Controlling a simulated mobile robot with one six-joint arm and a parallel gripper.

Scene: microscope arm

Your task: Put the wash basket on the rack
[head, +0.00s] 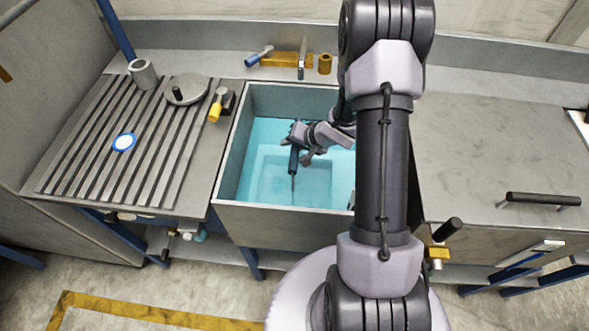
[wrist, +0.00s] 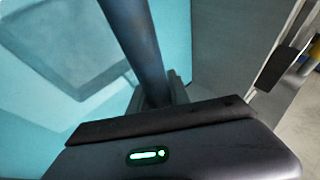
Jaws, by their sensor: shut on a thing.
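My gripper (head: 297,138) is down inside the sink (head: 232,150), shut on a dark blue bar (head: 294,160) that stands near upright. The bar also shows in the wrist view (wrist: 138,45), running up from between my fingers. It looks like a handle, with a thin dark lower end in the head view. A pale rectangular outline (head: 268,172) shows under the blue water. I cannot tell whether it is the wash basket or the sink floor, or whether the bar joins it. The slatted rack (head: 85,150) lies left of the sink.
On the rack are a blue-rimmed white disc (head: 124,142), a grey cup (head: 144,74) and a round grey lid (head: 186,90). A yellow-handled item (head: 216,108) stands by the sink's left rim. A tap (head: 302,66) is behind. The rack's front left is clear.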

